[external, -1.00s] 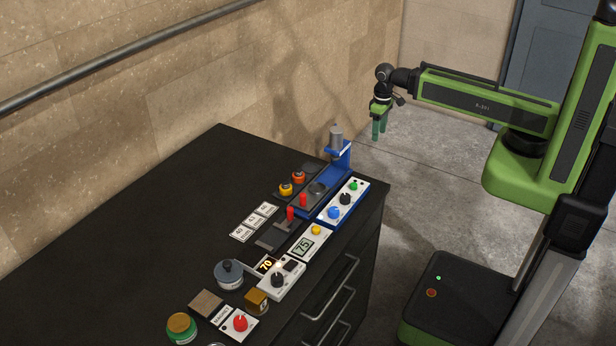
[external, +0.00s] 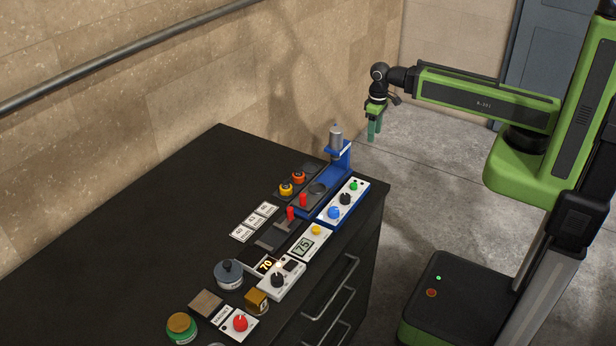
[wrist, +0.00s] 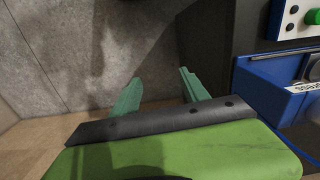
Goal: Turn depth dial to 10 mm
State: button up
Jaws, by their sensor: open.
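Three knobs show on the bench in the external view, and I cannot read which is the depth dial. A black knob (external: 345,199) sits between a green and a blue button on the blue-edged panel. Another black knob (external: 277,281) sits on a white box beside a display reading 70. My gripper (external: 374,135) is open and empty, up beyond the bench's right end, clear of every knob. Its green fingers (wrist: 158,92) are apart over bare floor in the wrist view.
The blue press (external: 339,155) with a grey cylinder stands at the bench's far right end. A display reading 75 (external: 304,246), white cards (external: 254,222) and several jars lie along the bench (external: 150,225). The bench's left part is clear.

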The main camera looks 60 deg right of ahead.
jog(key=a+r+n+p, duration=0.3)
jog(key=a+r+p, duration=0.45)
jog(key=a, duration=0.75)
notch_tip(320, 180, up, 6)
jog(key=n+p, duration=0.3)
jog(key=p, duration=0.1)
send_over(346, 196)
notch_tip(346, 196, down, 17)
jog(key=b, duration=1.6)
jog(key=shift+w+r+b, duration=0.15)
jog(key=shift+r+b, duration=0.05)
jog(key=shift+b, duration=0.15)
jog(key=shift+r, duration=0.1)
jog(key=shift+y, duration=0.3)
grip_shut()
